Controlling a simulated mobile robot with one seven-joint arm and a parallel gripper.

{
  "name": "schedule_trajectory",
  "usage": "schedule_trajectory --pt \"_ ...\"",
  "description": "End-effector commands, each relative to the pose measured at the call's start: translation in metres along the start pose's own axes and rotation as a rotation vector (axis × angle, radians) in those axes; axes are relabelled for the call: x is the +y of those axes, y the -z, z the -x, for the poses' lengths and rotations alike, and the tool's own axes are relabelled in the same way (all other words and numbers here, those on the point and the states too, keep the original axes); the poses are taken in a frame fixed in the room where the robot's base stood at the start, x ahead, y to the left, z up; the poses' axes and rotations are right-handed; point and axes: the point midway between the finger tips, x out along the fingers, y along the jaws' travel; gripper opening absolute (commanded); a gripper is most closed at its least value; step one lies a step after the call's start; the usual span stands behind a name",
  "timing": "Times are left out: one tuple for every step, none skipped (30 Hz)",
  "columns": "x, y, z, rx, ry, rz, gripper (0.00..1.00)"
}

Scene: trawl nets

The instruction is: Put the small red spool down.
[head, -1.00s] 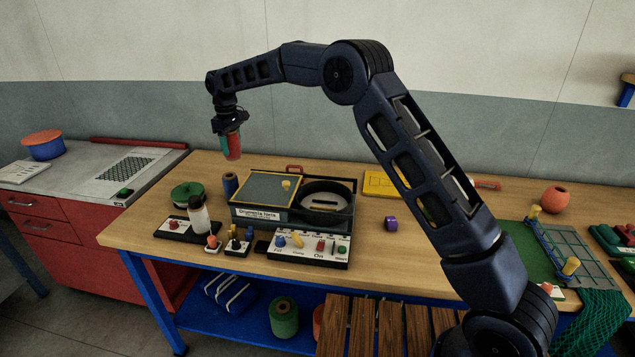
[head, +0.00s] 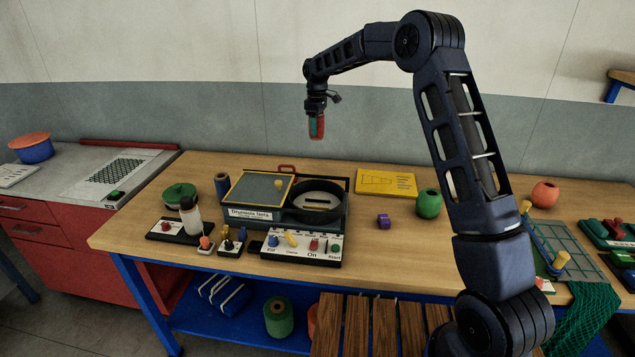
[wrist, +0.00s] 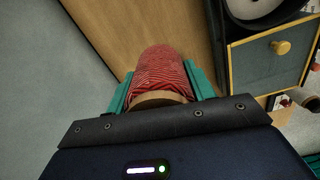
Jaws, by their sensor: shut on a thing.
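The small red spool (wrist: 160,75) is wound with red thread and has a tan end. In the wrist view it sits between the green fingers of my gripper (wrist: 158,88), which are shut on it. In the head view the spool (head: 319,127) hangs roughly upright under my gripper (head: 315,124), above the back part of the wooden bench (head: 370,240). It is clear of the bench top, and the finger hides part of it.
The machine (head: 262,218) with a round drum stands on the bench below and left of the spool. Bare wood lies between the machine and cube.

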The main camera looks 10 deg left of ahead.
Motion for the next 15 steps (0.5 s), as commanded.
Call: schedule_trajectory --pt "0.001 -0.002 -0.004 -0.001 0.001 0.000 0.28" --pt "0.002 -0.003 -0.007 -0.001 0.001 0.001 0.28" --pt "0.002 -0.004 -0.012 -0.002 0.002 0.001 0.28" --pt "0.002 -0.004 -0.018 -0.003 0.003 0.001 0.28" --pt "0.002 -0.004 -0.023 -0.003 0.003 0.001 0.28" --pt "0.002 -0.004 -0.031 -0.002 0.002 0.001 0.28" --pt "0.001 -0.004 -0.038 -0.003 0.003 0.001 0.28" --pt "0.001 -0.004 -0.045 -0.003 0.003 0.001 0.28" --pt "0.001 -0.004 -0.053 -0.003 0.003 0.000 0.28" --pt "0.001 -0.004 -0.060 -0.003 0.003 0.000 0.28" --pt "0.002 -0.004 -0.067 -0.002 0.003 0.000 0.28" --pt "0.001 -0.004 -0.075 -0.003 0.003 0.000 0.28" --pt "0.001 -0.004 -0.082 -0.003 0.003 0.000 0.28" --pt "0.001 -0.004 -0.088 -0.002 0.003 0.000 0.28" --pt "0.001 -0.004 -0.097 -0.002 0.003 0.000 0.28"
